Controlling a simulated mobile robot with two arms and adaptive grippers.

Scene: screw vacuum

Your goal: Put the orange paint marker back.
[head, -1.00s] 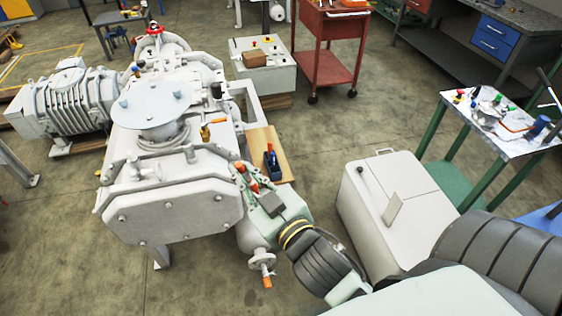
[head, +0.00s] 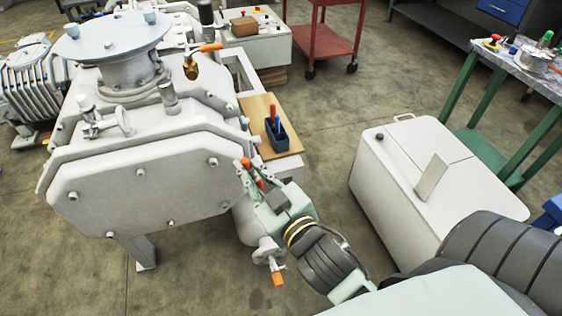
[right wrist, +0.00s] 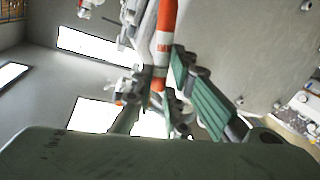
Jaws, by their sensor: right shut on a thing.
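My right gripper (head: 252,174) is shut on the orange paint marker (head: 247,163), in front of the pump's right side. The right wrist view shows the marker (right wrist: 166,35) as an orange-red and white stick between the fingers (right wrist: 158,82); its far end runs out of the picture. A dark blue holder (head: 279,142) stands on a wooden board (head: 293,134), above and right of the gripper in the head view, apart from it. A red and a blue stick-like item stand in the holder. My left gripper is not in view.
The big pale pump (head: 140,180) fills the left side, with a valve with an orange handle (head: 277,278) below my gripper. A white cabinet (head: 430,190) stands to the right. A red cart (head: 322,38) and a green-legged table (head: 500,100) are farther back. Bare floor lies between.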

